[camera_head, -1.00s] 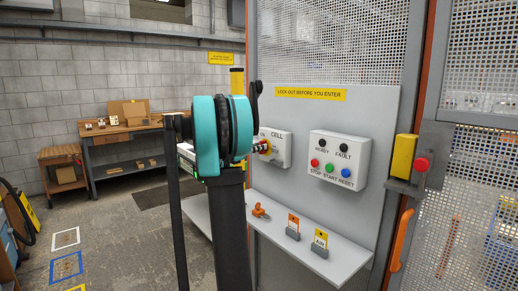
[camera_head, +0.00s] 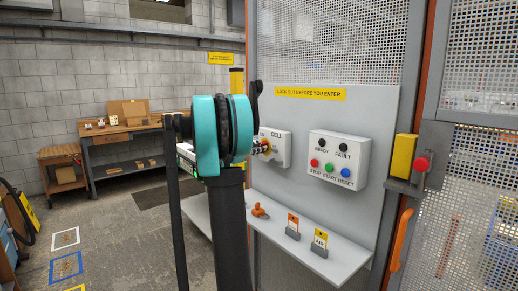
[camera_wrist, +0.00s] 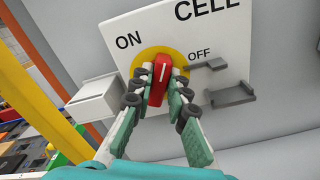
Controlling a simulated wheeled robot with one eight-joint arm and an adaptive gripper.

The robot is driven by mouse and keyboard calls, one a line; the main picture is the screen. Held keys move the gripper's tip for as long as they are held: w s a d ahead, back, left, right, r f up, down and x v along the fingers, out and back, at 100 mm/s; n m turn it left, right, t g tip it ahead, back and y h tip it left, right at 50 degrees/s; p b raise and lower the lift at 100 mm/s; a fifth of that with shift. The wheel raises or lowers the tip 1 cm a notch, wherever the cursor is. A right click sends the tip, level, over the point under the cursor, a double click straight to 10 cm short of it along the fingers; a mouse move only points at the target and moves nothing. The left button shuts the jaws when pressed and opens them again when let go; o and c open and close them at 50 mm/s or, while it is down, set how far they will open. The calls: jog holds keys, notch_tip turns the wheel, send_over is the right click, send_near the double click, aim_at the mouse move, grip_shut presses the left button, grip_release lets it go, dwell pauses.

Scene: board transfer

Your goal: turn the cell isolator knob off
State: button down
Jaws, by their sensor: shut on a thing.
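The CELL isolator box (camera_head: 283,150) is a white box on the grey panel, left of the button box. In the wrist view its red knob (camera_wrist: 161,76) sits on a yellow disc (camera_wrist: 144,58). The knob's white mark points roughly up the picture, between the printed ON at left and OFF at right. My gripper (camera_wrist: 161,88) is shut on the knob, one finger on each side. In the head view my gripper (camera_head: 262,148) reaches the front of the box, and my arm hides part of it.
A button box (camera_head: 338,160) stands right of the isolator. A shelf (camera_head: 270,232) below holds an orange item and two tags on stands. Grey brackets (camera_wrist: 230,92) stick out beside the disc near OFF. A yellow switch (camera_head: 403,157) is on the gate post.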

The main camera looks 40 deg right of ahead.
jog(key=m, duration=1.2)
jog(key=shift+s+f, duration=0.15)
jog(key=shift+f, duration=0.15)
jog(key=shift+m, duration=0.3)
jog(key=c, duration=1.5)
grip_release()
jog(key=shift+a, duration=0.1)
jog(key=a, duration=0.8)
jog(key=s+a, duration=0.1)
jog(key=a, duration=0.2)
jog(key=shift+a, duration=0.4)
